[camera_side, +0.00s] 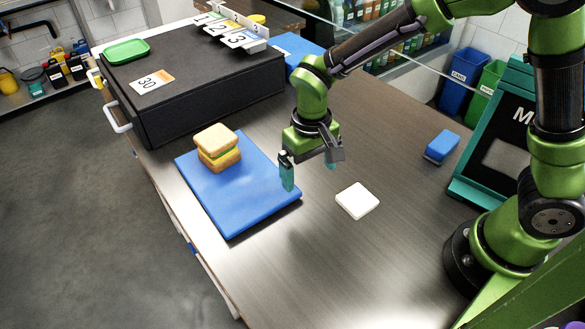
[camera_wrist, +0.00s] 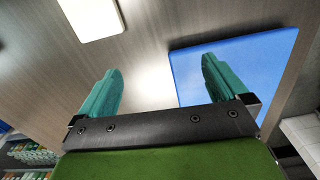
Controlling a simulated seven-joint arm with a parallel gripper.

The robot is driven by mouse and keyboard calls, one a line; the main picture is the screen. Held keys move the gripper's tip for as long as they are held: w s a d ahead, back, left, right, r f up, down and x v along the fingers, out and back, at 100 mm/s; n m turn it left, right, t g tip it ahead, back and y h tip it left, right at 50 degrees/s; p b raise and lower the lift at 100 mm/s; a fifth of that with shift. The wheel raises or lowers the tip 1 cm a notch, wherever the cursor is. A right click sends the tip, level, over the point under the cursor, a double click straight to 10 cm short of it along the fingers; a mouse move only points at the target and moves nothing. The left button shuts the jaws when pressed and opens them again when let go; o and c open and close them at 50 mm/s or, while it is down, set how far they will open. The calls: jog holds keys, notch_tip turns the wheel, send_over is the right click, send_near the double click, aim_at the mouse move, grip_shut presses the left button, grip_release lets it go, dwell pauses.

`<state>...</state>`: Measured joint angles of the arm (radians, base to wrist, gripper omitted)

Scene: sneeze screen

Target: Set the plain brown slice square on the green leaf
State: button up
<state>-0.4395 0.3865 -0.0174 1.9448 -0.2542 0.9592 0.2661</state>
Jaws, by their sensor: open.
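A small stacked sandwich (camera_side: 218,158) stands on the blue board (camera_side: 245,200), near its far left part. Its top is a plain brown slice (camera_side: 214,138), lying roughly flat over the green leaf (camera_side: 222,155), which shows as a thin green edge. Another brown slice (camera_side: 222,164) is underneath. Exact squareness is hard to tell. My gripper (camera_side: 308,177) is open and empty, above the board's right edge and clear of the sandwich. In the wrist view my gripper (camera_wrist: 160,85) shows spread teal fingers with nothing between them; the sandwich is not visible there.
A white square (camera_side: 357,200) lies on the table right of the board. A black box (camera_side: 190,90) carrying a green tray (camera_side: 126,51) and numbered tags stands behind. A blue block (camera_side: 441,146) and a teal-framed sign (camera_side: 500,140) are at right. The front table is clear.

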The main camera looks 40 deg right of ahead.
jog(key=s+a, duration=0.1)
jog(key=s, duration=0.5)
jog(key=n, duration=0.1)
send_over(250, 194)
jog(key=shift+s+d+f, duration=0.2)
jog(key=shift+s+f, duration=0.05)
jog(key=shift+f, duration=0.15)
jog(key=f, duration=0.3)
jog(key=shift+w+a, duration=0.2)
jog(key=shift+w, duration=0.1)
jog(key=shift+w+r, duration=0.1)
jog(key=shift+r, duration=0.2)
notch_tip(250, 194, up, 16)
jog(key=s+d+r+m+t+y, duration=0.1)
jog(key=s+d+r+t+y, duration=0.1)
jog(key=s+d, duration=0.9)
jog(key=shift+d+r+t+y, duration=0.3)
jog(key=shift+d+r+t, duration=0.45)
jog(key=shift+d, duration=1.1)
jog(key=shift+f, duration=0.1)
